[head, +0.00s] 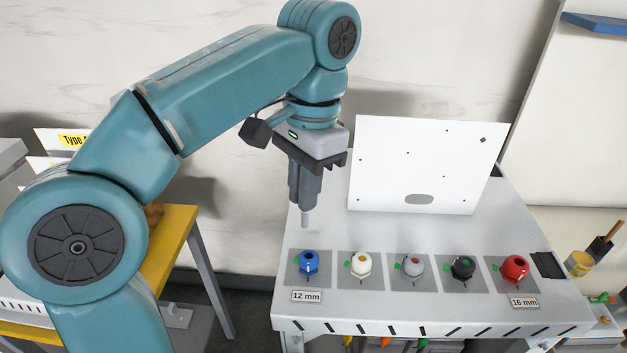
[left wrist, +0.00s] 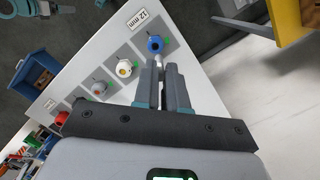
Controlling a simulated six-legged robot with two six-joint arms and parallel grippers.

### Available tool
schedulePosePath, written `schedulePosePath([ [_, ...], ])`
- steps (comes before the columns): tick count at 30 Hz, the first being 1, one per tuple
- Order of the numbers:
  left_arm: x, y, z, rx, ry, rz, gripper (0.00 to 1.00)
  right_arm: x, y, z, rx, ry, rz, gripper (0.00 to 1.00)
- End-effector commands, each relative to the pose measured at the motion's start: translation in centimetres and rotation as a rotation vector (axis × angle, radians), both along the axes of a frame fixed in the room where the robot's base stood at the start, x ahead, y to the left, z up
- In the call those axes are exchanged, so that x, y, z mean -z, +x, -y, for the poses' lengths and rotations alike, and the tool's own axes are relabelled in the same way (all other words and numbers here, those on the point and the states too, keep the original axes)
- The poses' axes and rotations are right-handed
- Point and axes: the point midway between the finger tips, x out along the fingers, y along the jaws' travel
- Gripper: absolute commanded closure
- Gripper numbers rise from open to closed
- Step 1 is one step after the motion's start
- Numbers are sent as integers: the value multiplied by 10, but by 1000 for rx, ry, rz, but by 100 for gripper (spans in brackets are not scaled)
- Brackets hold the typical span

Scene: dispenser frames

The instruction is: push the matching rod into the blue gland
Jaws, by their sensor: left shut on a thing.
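The blue gland (head: 309,263) stands at the left end of a row of glands on the table, by the 12 mm label (head: 306,296). It also shows in the left wrist view (left wrist: 155,44), just beyond my fingertips. My left gripper (head: 304,203) is shut on a short grey rod (head: 305,218), which points down from the fingertips. In the head view the rod's lower end is above the blue gland and apart from it. In the left wrist view the rod (left wrist: 159,60) overlaps the gland's near side. My right gripper is not in view.
White, grey, black and red glands (head: 515,269) continue the row to the right, up to the 16 mm label (head: 524,302). A white panel (head: 428,165) stands behind the row. A yellow table (head: 178,225) is at left. The table between panel and row is clear.

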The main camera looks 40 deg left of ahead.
Motion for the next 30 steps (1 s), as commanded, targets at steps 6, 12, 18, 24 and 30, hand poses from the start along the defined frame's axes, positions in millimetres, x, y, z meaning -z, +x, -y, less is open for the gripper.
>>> schedulePosePath([
  [6, 0, -3, 1, 1, 0, 0, 100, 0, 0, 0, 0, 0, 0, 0],
  [12, 0, -3, 1, 0, 0, 0, 100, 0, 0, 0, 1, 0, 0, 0],
  [18, 11, -2, 1, 0, 0, -2, 100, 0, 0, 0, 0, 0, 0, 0],
  [24, 33, -1, 1, 0, 0, -2, 100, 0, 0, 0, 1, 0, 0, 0],
  [30, 50, 1, 1, -1, 0, -1, 100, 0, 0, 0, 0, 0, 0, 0],
])
